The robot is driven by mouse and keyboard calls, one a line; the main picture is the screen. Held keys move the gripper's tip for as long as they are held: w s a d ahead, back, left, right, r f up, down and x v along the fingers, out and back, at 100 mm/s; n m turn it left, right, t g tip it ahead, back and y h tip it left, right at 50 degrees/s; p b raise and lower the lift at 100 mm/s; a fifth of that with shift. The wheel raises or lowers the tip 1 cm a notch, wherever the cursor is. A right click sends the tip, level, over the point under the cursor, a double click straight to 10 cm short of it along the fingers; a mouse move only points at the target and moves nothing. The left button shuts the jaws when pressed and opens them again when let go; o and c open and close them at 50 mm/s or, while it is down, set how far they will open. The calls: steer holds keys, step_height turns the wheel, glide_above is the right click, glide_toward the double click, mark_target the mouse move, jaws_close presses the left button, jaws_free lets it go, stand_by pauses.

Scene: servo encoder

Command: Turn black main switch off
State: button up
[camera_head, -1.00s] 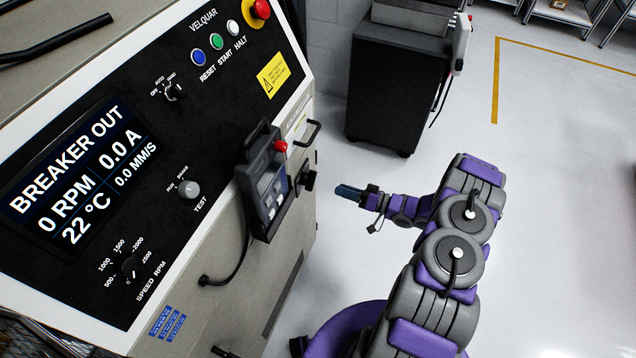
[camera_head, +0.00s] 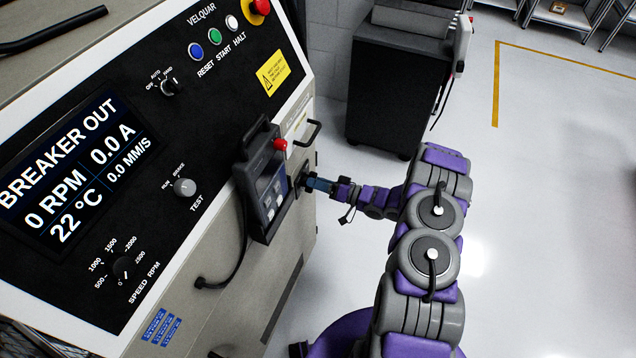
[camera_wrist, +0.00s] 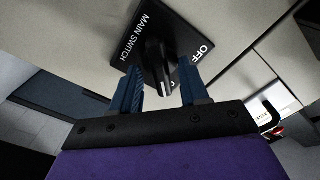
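The black main switch (camera_wrist: 158,66) shows in the wrist view as a knob on a black plate (camera_wrist: 143,26) lettered "MAIN SWITCH" and "OFF". The knob has a pale mark at its near end. My gripper (camera_wrist: 162,88) is open, with one blue finger on each side of the knob and gaps visible between. In the head view my gripper (camera_head: 314,184) is at the cabinet's right side, at the switch (camera_head: 303,179), which is partly hidden by the hanging pendant. The cabinet display (camera_head: 68,168) reads "BREAKER OUT", 0 RPM and 0.0 A.
A grey pendant (camera_head: 263,185) with a red button hangs on the cabinet corner just left of my gripper. A cabinet handle (camera_head: 309,133) sticks out above it. A dark cart (camera_head: 390,95) stands behind. The floor to the right is clear.

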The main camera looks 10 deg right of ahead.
jaws_close()
steer(key=shift+s+n+p, duration=0.1)
steer(key=shift+n+p, duration=0.2)
steer(key=shift+p, duration=0.05)
steer(key=n+p, duration=0.2)
steer(key=n, duration=0.3)
steer(key=n+p, duration=0.2)
steer(key=n, duration=0.4)
steer(key=n+p, duration=0.2)
steer(key=n, duration=0.4)
steer(key=shift+s+a, duration=0.15)
steer(key=shift+s, duration=0.1)
steer(key=shift+f+n, duration=0.1)
steer(key=shift+n, duration=0.2)
stand_by(0.4)
